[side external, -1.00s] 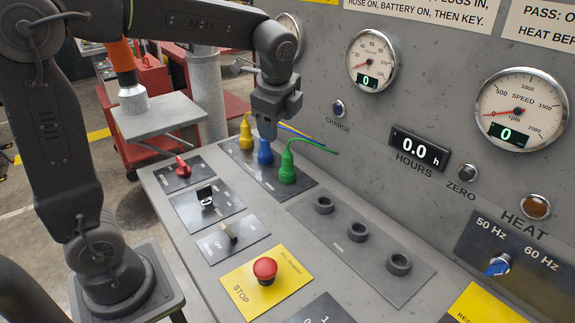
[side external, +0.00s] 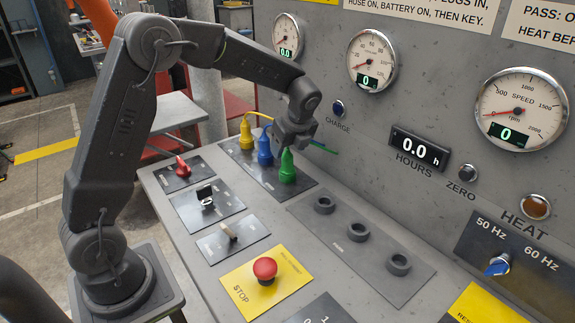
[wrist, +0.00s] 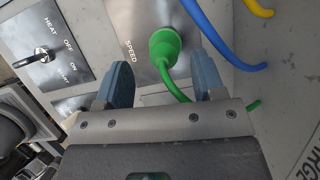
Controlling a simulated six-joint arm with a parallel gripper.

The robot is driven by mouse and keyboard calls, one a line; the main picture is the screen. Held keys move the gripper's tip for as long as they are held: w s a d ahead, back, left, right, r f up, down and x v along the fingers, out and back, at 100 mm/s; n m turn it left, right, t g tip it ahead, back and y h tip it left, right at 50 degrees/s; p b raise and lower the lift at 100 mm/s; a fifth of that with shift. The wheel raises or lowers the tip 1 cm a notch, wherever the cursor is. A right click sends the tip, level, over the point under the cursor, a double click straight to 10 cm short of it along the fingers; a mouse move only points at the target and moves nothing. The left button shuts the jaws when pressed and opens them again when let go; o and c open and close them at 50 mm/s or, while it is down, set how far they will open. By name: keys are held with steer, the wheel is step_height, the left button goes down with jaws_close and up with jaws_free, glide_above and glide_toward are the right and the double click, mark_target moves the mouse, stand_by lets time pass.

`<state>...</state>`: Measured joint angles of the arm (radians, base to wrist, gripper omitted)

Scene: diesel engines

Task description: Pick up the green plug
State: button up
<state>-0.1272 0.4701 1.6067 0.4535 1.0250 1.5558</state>
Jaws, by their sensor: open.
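The green plug (side external: 288,172) stands upright on the dark plate at the back of the panel, at the right end of a row with the blue plug (side external: 264,152) and the yellow plug (side external: 246,136). My gripper (side external: 289,146) is at the top of the green plug, pointing down. In the wrist view the green plug (wrist: 165,46) shows between and just beyond the two open blue-grey fingers (wrist: 163,80). Its green cable runs back between the fingers. The fingers do not visibly grip it.
Blue and yellow cables (wrist: 215,32) pass close to one finger. Three empty sockets (side external: 358,231) are to the right. A red stop button (side external: 265,268) and several switches (side external: 206,197) stand in front. The gauge wall is close behind.

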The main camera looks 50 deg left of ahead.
mark_target(288, 154)
steer(key=shift+d+x, duration=0.2)
steer(key=shift+x, duration=2.55)
steer(key=shift+w, duration=0.15)
steer(key=shift+c, duration=0.3)
steer(key=c, duration=1)
steer(key=shift+o, duration=0.2)
steer(key=shift+r, duration=0.1)
